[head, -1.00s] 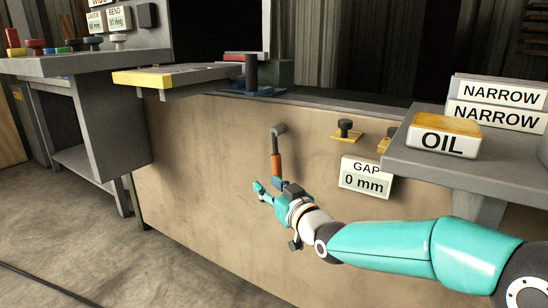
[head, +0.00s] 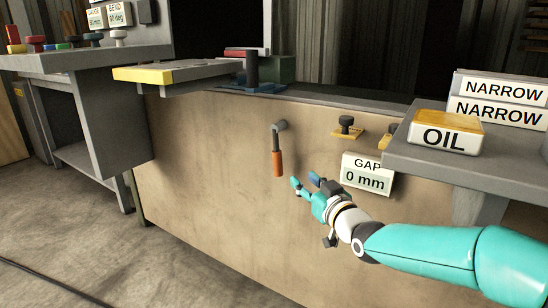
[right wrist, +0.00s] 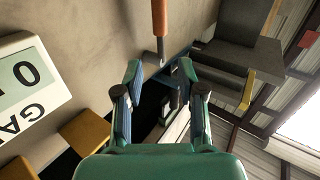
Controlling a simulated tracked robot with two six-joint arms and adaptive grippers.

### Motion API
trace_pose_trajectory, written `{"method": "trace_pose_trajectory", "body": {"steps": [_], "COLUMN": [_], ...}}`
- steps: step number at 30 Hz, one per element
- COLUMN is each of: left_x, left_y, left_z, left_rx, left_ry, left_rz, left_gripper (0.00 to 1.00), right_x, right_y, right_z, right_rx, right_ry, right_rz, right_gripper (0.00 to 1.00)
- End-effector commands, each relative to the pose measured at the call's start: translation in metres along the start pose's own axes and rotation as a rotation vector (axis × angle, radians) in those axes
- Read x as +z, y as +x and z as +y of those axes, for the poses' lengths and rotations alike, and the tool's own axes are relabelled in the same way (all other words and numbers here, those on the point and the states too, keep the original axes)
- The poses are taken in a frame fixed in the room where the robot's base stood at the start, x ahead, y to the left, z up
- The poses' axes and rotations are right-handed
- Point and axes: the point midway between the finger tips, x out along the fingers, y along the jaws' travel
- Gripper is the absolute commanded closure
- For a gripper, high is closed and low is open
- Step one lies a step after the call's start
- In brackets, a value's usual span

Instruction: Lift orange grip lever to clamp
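The orange grip lever (head: 277,163) hangs down from a grey pivot on the front of the tan panel. Its grey shaft and orange handle also show at the top of the right wrist view (right wrist: 159,17). My right gripper (head: 305,180) is open and empty, just to the right of the handle's lower end and apart from it. In the right wrist view its two fingers (right wrist: 161,72) are spread, with the lever ahead of them. My left gripper is not in view.
A GAP display (head: 367,178) reading 0 mm is on the panel right of my gripper. Black knobs on yellow plates (head: 346,130) sit above it. A grey shelf (head: 430,160) with an OIL block (head: 445,136) juts out at right. A yellow-edged ledge (head: 185,74) overhangs at upper left.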

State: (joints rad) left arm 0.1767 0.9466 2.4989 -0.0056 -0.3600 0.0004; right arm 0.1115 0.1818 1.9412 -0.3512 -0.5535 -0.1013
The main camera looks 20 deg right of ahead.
Motion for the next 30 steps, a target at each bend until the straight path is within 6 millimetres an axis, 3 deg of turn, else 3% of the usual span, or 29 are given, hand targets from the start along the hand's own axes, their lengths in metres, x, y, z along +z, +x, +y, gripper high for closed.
{"method": "trace_pose_trajectory", "body": {"steps": [8, 21, 30], "left_x": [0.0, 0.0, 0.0], "left_y": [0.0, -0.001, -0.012], "left_z": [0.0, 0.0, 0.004], "left_rx": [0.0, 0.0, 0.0], "left_ry": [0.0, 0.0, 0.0], "left_rz": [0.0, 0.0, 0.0], "left_gripper": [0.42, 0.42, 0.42], "right_x": [0.001, 0.001, -0.002], "right_y": [0.035, 0.118, 0.157], "right_z": [-0.001, -0.002, -0.002], "right_rx": [-0.001, -0.002, -0.003], "right_ry": [0.0, 0.001, 0.001], "right_rz": [0.0, 0.0, 0.0], "right_gripper": [0.61, 0.61, 0.61]}}
